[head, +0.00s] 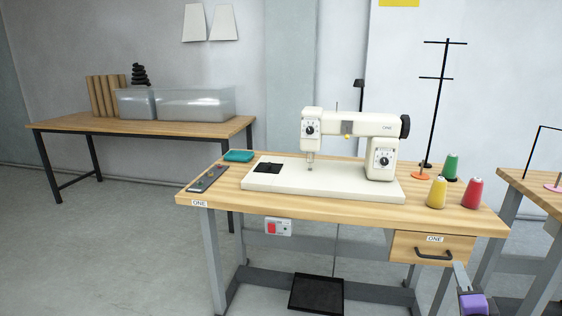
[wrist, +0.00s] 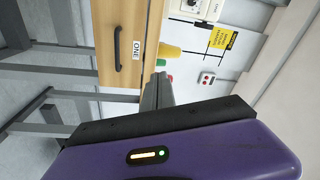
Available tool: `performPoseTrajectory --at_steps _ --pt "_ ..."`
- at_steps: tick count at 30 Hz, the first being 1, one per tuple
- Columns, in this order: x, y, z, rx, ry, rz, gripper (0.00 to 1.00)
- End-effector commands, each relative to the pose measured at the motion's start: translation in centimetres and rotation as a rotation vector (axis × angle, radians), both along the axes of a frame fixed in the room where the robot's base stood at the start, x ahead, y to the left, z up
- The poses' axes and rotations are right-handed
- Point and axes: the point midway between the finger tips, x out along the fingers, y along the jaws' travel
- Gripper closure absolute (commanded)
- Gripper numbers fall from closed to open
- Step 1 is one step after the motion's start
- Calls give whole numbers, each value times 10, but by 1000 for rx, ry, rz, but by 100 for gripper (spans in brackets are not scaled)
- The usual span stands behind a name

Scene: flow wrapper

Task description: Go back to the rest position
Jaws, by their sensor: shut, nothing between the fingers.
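My gripper (head: 459,268) is at the lower right of the head view, in front of the table and just below and right of the drawer handle (head: 434,255). Its fingers are shut with nothing between them; they also show in the wrist view (wrist: 157,90), above the purple gripper body. The wooden drawer front (head: 405,245) is labelled ONE and looks shut. In the wrist view the handle (wrist: 118,50) is left of the fingers and free of them. Most of my arm is out of view.
The sewing machine (head: 350,125) stands on the wooden table (head: 300,208). Yellow (head: 437,193), red (head: 472,193) and green (head: 450,167) thread cones stand at its right. A black pedal (head: 316,294) lies below. Another table (head: 535,188) is at the right edge. Floor at left is clear.

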Motion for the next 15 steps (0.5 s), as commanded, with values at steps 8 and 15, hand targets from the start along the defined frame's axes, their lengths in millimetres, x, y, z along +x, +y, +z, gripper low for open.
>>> performPoseTrajectory --at_steps 8,15 --pt "-77 52 -24 -332 108 -44 100" --pt "-165 115 -42 -620 216 -32 100"
